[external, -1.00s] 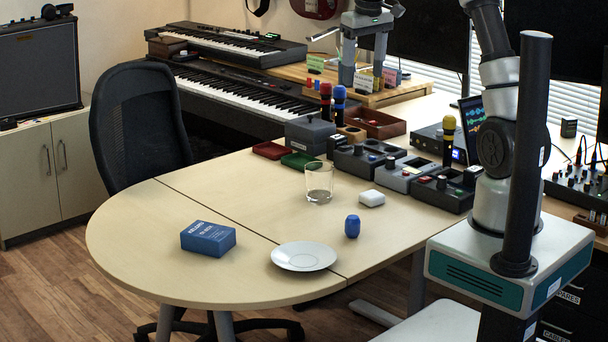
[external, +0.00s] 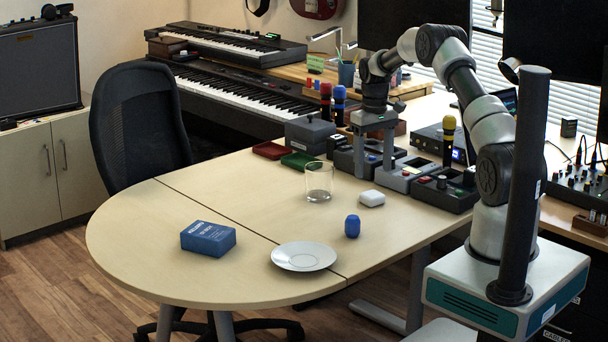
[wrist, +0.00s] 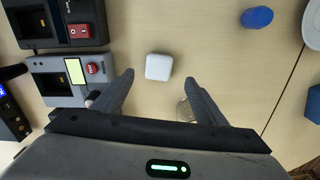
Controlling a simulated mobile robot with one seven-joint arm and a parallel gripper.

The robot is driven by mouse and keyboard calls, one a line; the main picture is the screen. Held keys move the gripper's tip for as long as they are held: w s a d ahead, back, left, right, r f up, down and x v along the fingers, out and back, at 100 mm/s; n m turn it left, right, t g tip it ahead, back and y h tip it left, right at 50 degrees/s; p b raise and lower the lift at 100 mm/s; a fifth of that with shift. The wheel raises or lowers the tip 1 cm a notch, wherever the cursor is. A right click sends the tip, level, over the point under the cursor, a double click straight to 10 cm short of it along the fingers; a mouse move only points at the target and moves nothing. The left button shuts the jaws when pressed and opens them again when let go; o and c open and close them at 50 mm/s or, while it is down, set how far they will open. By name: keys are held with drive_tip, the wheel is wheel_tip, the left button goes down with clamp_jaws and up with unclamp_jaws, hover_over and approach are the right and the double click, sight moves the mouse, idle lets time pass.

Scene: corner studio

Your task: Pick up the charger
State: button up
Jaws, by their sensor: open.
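A small white rounded block (external: 372,198), which looks like the charger, lies on the table in front of the row of grey boxes. In the wrist view the white block (wrist: 158,67) is just beyond my fingertips, roughly centred between them. My gripper (external: 376,174) points down above the table, behind and above the block. Its two fingers are apart and nothing is between them; the open fingers also show in the wrist view (wrist: 158,88). A clear glass (external: 319,182) stands left of the block; in the wrist view it is partly hidden behind the right finger.
A blue oval object (external: 352,226) stands in front of the block. A white plate (external: 304,257) and a blue box (external: 208,239) are nearer the table's front. Grey control boxes (external: 445,190) and a yellow-topped microphone (external: 449,135) are close on the right.

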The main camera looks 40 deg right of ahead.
sight(375, 195)
wheel_tip(375, 195, down, 3)
drive_tip(key=shift+r, duration=0.1)
drive_tip(key=shift+s+d+f+b, duration=0.1)
drive_tip(key=shift+s+f+b, duration=0.15)
drive_tip(key=shift+f, duration=1.1)
drive_tip(key=shift+s+f+b, duration=0.1)
drive_tip(key=shift+f+b, duration=0.1)
drive_tip(key=shift+f, duration=1.15)
drive_tip(key=c, duration=1.2)
